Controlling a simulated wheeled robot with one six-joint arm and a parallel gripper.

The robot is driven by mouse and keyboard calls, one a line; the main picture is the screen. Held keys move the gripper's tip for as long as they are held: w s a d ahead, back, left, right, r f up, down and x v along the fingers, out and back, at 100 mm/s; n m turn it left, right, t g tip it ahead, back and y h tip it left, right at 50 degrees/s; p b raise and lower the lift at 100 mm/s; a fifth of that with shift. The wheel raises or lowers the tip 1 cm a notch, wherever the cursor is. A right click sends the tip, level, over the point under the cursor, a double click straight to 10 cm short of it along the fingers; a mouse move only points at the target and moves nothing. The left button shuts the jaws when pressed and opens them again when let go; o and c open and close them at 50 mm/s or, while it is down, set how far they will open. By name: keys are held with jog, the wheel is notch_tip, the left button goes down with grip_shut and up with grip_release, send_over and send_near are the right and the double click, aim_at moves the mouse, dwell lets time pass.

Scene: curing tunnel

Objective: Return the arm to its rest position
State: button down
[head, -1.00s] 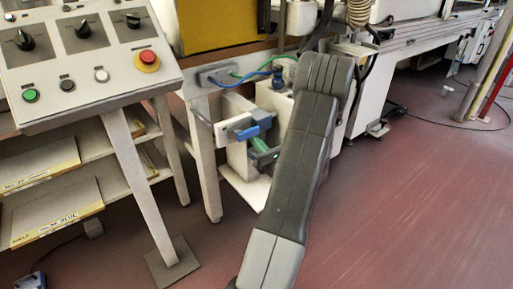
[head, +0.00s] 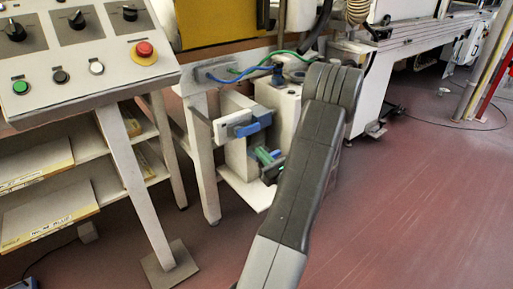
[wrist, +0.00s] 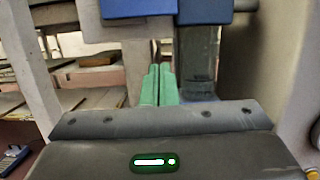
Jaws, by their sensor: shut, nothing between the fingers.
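My gripper (head: 264,155) shows in the head view as small green fingers low beside the machine's white stand, partly hidden by my dark grey arm. In the wrist view my gripper (wrist: 158,84) has its two green fingers side by side and shut, with nothing between them. My arm is bent, its elbow high in the head view and its wrist lowered behind the forearm. The fingers are just below a blue-fronted white fixture (head: 252,124). I cannot tell whether they touch anything.
A control panel (head: 85,58) with knobs and a red button (head: 144,48) stands at the left, above shelves holding boards (head: 48,213). A white-legged machine table (head: 203,160) is close to the gripper. The red floor (head: 420,200) is open at the right.

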jog(key=v, duration=0.7)
jog(key=shift+s+d+p, duration=0.25)
jog(key=shift+s+p, duration=0.1)
jog(key=shift+p, duration=0.05)
jog(key=shift+w+a, duration=0.1)
jog(key=w+a+r+p, duration=0.1)
jog(key=w+a+r, duration=0.4)
jog(key=w+r, duration=0.1)
jog(key=shift+w+a+r+p, duration=0.3)
jog(key=shift+w, duration=0.5)
